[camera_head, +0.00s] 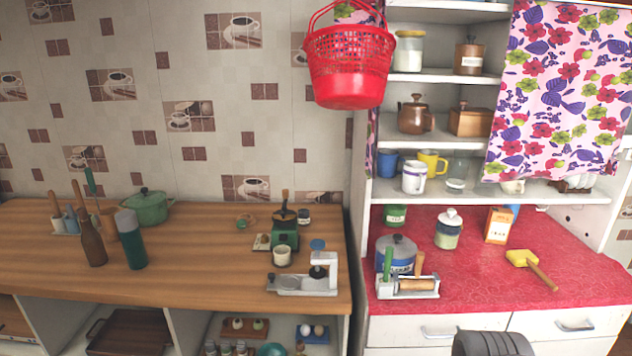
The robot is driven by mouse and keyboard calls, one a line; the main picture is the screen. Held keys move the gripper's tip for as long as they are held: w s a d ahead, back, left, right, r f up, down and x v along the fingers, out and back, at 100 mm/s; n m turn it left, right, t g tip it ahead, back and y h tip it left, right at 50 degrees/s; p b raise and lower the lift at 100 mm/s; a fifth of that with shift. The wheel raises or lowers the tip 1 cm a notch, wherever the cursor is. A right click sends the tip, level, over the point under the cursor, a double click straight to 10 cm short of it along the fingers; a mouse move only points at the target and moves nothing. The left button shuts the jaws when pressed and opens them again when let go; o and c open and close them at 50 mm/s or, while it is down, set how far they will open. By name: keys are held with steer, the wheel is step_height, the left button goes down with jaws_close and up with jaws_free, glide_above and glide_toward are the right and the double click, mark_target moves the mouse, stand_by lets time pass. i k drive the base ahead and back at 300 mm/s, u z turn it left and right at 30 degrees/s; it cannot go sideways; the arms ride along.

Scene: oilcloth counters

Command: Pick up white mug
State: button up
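On the shelf at right, a white mug-like container (414,178) with a dark band stands between a blue mug (388,163) and a yellow mug (432,163). A pale cup-like thing (513,187) is partly hidden under the flowered curtain. I cannot tell for sure which is the task's mug. My gripper is not in view; a dark grey rounded part at the bottom edge seems to be my arm.
The wooden counter (200,265) holds a green pot (148,206), bottles and utensils. The red counter (480,275) holds a blue pot (396,254), jars, a carton and a yellow brush-like tool (530,264). A red basket (349,66) hangs above.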

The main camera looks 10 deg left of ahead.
mark_target(415, 172)
steer(key=u, duration=0.75)
steer(key=i, duration=0.4)
